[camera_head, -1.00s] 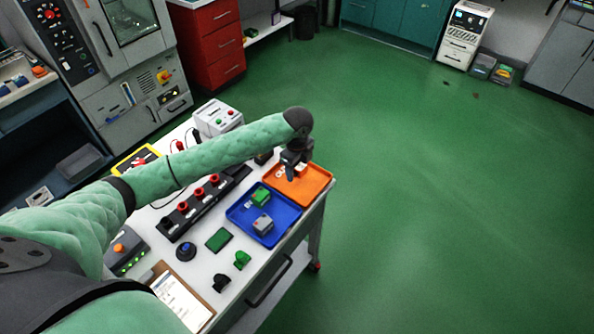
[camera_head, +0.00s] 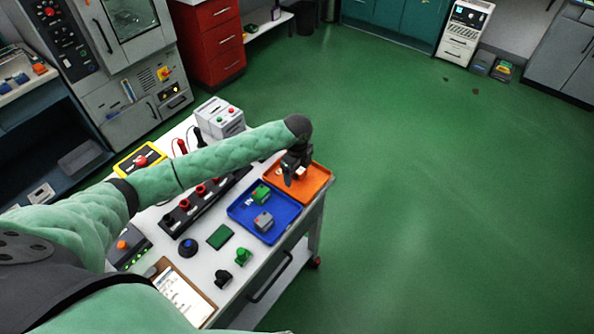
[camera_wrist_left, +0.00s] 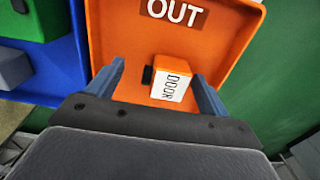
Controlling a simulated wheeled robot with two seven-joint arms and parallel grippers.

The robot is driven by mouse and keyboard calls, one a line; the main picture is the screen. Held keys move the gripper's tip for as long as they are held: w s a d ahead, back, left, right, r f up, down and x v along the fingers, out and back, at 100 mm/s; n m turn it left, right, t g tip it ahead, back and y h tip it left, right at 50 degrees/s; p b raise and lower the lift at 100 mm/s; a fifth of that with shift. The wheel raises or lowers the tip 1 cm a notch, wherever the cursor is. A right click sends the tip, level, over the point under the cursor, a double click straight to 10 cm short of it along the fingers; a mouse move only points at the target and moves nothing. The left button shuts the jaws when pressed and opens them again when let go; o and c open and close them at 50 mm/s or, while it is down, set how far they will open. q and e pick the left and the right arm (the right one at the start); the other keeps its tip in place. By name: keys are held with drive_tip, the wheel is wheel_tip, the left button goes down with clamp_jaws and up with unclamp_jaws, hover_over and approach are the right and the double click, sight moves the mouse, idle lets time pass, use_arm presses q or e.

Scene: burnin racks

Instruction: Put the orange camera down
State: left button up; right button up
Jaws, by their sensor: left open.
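The orange camera (camera_wrist_left: 173,78), a small block with a white "DOOR" label and a dark lens on its left side, lies in the orange tray (camera_wrist_left: 110,40) marked "OUT". In the left wrist view it sits between the spread blue-grey fingers of my left gripper (camera_wrist_left: 158,76), with gaps on both sides. In the head view my left gripper (camera_head: 291,177) points down over the orange tray (camera_head: 318,184) at the table's far right corner. It hides most of the camera there. My right gripper is out of view.
A blue tray (camera_head: 237,212) with a green and a grey camera adjoins the orange one. A black strip with red knobs (camera_head: 184,204), a green pad (camera_head: 220,237), a green piece (camera_head: 243,257) and a clipboard (camera_head: 180,298) share the white table. Open green floor (camera_head: 440,210) lies right.

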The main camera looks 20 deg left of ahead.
use_arm(q)
drive_tip(key=shift+r, duration=0.15)
drive_tip(key=shift+r+b, duration=0.3)
drive_tip(key=shift+r, duration=0.05)
wheel_tip(320, 180, up, 6)
drive_tip(key=b, duration=0.2)
drive_tip(key=shift+w+f+b, duration=0.1)
drive_tip(key=shift+f+b, duration=0.05)
drive_tip(key=shift+b, duration=0.25)
drive_tip(key=shift+r+b, duration=0.8)
drive_tip(key=shift+r, duration=2)
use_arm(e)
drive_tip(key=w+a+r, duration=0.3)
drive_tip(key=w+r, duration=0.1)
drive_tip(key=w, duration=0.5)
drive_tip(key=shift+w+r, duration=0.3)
